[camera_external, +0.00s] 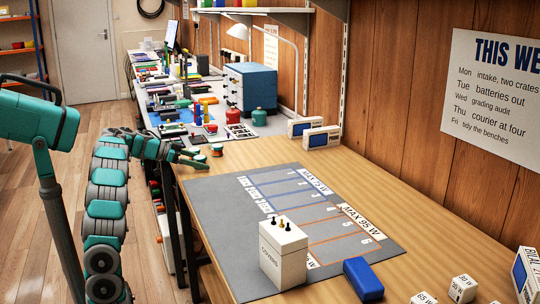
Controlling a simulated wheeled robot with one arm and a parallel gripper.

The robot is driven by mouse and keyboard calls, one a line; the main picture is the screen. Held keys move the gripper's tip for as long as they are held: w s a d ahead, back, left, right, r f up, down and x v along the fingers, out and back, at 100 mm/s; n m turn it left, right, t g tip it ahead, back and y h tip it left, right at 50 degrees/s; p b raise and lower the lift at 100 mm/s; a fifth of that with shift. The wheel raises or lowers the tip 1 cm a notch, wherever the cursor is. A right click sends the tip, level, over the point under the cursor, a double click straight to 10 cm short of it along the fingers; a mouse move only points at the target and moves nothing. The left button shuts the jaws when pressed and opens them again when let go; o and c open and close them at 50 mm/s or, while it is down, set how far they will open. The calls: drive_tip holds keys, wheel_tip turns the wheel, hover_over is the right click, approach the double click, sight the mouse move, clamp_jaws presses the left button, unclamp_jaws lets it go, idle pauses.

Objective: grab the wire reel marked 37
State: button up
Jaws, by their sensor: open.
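No mark 37 can be read in this view. Two small round items, one green-topped (200,139) and one with an orange band (217,150), sit at the near left edge of the wooden bench and look like wire reels. My gripper (205,159) is at the end of the teal and grey arm, by the bench edge. It is open, with its fingers pointing right, just left of and below the orange-banded item. Nothing shows between the fingers. Whether a finger touches this item cannot be told.
A grey mat (225,210) with numbered lanes covers the bench's middle. A white box marked COVERS (284,262) and a blue block (363,279) stand at its near edge. White weight cubes (462,289) lie at lower right. The far bench is crowded around a blue cabinet (250,86).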

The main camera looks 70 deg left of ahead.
drive_tip(key=shift+w, duration=0.1)
drive_tip(key=c, duration=1.4)
